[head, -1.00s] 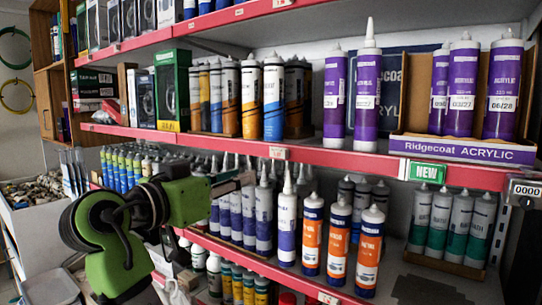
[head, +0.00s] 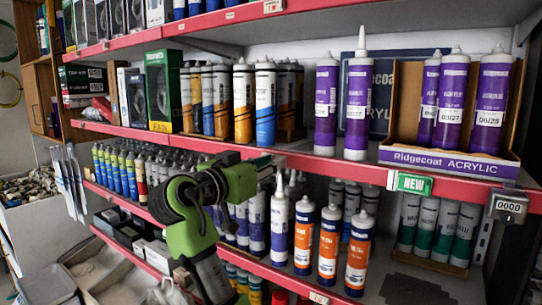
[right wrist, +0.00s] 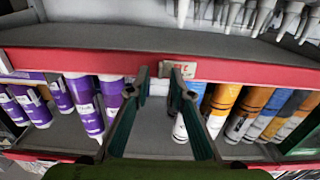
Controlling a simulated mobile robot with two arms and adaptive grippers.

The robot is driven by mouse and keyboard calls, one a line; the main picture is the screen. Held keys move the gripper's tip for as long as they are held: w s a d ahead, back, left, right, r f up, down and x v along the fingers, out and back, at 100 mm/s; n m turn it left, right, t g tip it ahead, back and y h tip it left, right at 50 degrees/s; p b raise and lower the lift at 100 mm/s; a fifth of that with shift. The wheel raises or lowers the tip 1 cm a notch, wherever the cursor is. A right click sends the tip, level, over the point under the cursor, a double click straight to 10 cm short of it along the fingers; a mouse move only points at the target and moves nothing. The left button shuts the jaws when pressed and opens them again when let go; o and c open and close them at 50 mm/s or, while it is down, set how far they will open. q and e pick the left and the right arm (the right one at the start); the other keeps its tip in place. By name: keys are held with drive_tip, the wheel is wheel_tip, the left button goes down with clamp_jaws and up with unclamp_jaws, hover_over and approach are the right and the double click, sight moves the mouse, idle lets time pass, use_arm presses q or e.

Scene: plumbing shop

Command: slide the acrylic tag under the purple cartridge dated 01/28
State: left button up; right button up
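A pale tag with red lettering (right wrist: 182,69) sits on the red shelf rail in the right wrist view, upside down there; its lettering is too small to read. My right gripper (head: 272,167) is at this rail in the head view and covers the tag. In the wrist view my right gripper (right wrist: 160,78) has its fingers apart, with the tag beside and partly behind one fingertip. Two loose purple cartridges stand right of it: the left one (head: 326,105) has an unclear date, the other (head: 357,105) seems to read 11/27. My left gripper is out of view.
A Ridgecoat ACRYLIC box (head: 450,160) holds more purple cartridges, one (head: 490,100) dated 06/28. A green NEW tag (head: 411,184) sits on the rail further right. Orange and blue cartridges (head: 265,103) stand above the gripper. Bare rail (head: 330,172) lies between gripper and NEW tag.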

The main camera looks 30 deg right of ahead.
drive_tip(key=shift+w+d, duration=0.1)
drive_tip(key=shift+d, duration=0.15)
clamp_jaws()
drive_tip(key=s+d+b, duration=0.1)
drive_tip(key=s, duration=0.2)
drive_tip(key=s+d+b, duration=0.2)
drive_tip(key=s, duration=0.2)
drive_tip(key=s+d+b, duration=0.1)
drive_tip(key=s, duration=0.3)
drive_tip(key=shift+d, duration=0.2)
drive_tip(key=shift+s+d, duration=0.1)
drive_tip(key=shift+s, duration=0.15)
